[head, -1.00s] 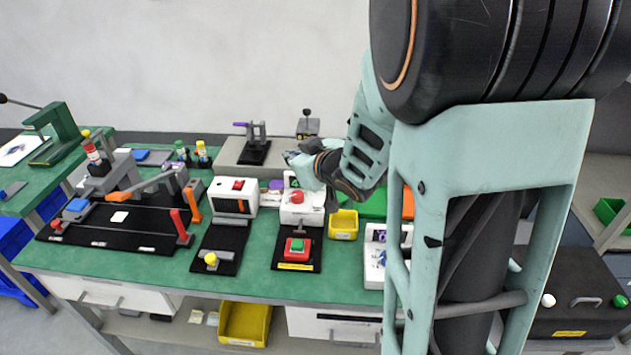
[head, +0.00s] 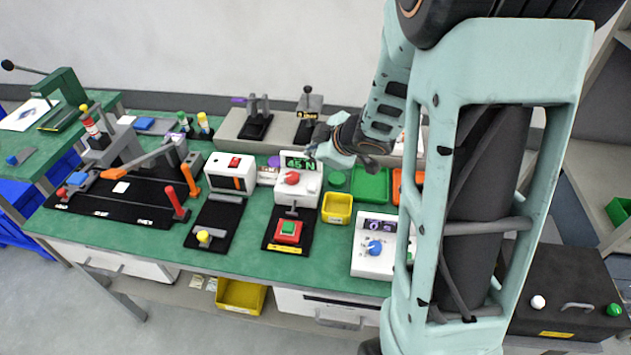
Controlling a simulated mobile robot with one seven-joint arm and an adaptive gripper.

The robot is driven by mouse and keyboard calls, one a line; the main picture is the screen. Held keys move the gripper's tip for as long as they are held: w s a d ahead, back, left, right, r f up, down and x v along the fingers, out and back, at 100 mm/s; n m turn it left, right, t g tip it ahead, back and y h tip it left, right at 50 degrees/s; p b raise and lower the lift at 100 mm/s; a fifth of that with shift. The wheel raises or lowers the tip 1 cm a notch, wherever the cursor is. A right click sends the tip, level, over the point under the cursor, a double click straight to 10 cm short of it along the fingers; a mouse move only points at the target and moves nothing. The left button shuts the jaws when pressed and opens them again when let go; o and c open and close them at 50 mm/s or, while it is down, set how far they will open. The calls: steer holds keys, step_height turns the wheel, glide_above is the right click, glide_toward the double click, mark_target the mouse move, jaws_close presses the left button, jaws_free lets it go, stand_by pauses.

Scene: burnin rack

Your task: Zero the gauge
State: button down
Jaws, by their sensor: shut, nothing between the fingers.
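The gauge (head: 285,194) is a white box on the green bench, with a lit green display that seems to read "45 N" and a round red knob (head: 291,178) on its front. A grey stem below it points down at a red block with a green top (head: 288,230) on a black base. My gripper (head: 313,151) is shut and empty, at the upper right of the gauge, with its fingertips close to the top of the display. I cannot tell whether it touches the gauge. The knob is fully in view.
A yellow bin (head: 336,208) and a white box with a blue knob (head: 372,255) stand to the right. A white box with a red switch (head: 230,172) is to the left. A grey shelf with black clamps (head: 233,126) lies behind. My arm hides the bench's right part.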

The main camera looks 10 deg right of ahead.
steer(key=shift+f, duration=0.1)
stand_by(0.3)
steer(key=b, duration=0.9)
glide_toward(309, 183)
steer(key=w+f, duration=0.1)
steer(key=w+a+f, duration=0.1)
steer(key=w, duration=0.1)
steer(key=w+f, duration=0.1)
steer(key=shift+w+a, duration=0.4)
stand_by(0.4)
steer(key=shift+f, duration=0.4)
steer(key=shift+f+b, duration=0.55)
steer(key=shift+b, duration=0.05)
stand_by(0.5)
steer(key=shift+r, duration=0.1)
steer(key=shift+r+p, duration=0.9)
steer(key=shift+p, duration=0.2)
step_height(309, 183, up, 5)
steer(key=p, duration=0.5)
